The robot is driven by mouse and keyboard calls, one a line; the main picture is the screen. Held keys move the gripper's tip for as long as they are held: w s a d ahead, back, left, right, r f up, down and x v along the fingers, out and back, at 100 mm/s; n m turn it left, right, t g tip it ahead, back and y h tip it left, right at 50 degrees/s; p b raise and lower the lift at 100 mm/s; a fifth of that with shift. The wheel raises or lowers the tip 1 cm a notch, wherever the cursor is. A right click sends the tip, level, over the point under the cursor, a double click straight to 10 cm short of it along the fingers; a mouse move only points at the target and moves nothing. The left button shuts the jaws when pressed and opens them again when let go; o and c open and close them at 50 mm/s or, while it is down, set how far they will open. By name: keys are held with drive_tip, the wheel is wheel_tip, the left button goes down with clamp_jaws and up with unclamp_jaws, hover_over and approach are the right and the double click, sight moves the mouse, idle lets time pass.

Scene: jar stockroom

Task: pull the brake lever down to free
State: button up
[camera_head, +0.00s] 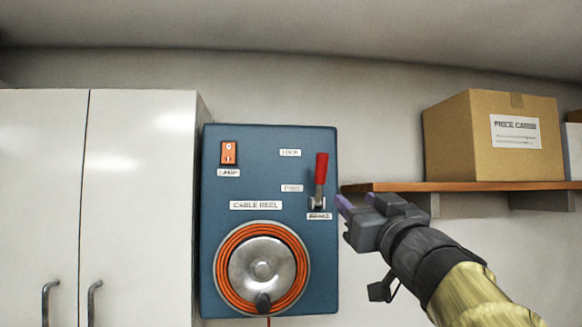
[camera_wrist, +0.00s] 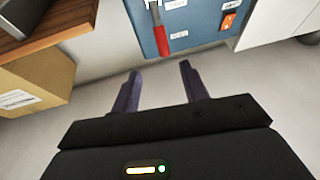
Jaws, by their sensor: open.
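The brake lever (camera_head: 321,168) has a red handle and stands upright on the blue panel (camera_head: 265,140), its grey pivot just above the BRAKE label (camera_head: 319,216). Its top is nearer the height of the LOCK label (camera_head: 290,153) than the label that seems to read FREE (camera_head: 292,188). My gripper (camera_head: 353,199) is open and empty, right of the lever's base in the head view. In the wrist view the picture is upside down; the red handle (camera_wrist: 162,42) lies beyond the two purple fingertips (camera_wrist: 159,70), apart from them.
The panel also carries an orange lamp switch (camera_head: 229,152) and a cable reel (camera_head: 262,268) with a crank knob. A wooden shelf (camera_head: 465,187) with a cardboard box (camera_head: 460,140) is close to the right. A white cabinet (camera_head: 140,200) stands left.

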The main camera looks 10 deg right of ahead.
sight(324, 171)
drive_tip(key=shift+r, duration=0.2)
drive_tip(key=shift+w+a+r, duration=0.1)
drive_tip(key=p+x, duration=0.6)
drive_tip(key=x, duration=1)
drive_tip(key=shift+w+r, duration=0.1)
drive_tip(key=shift+w, duration=0.05)
drive_tip(key=shift+w+a, duration=0.15)
drive_tip(key=shift+w, duration=0.3)
drive_tip(key=shift+s, duration=0.1)
clamp_jaws()
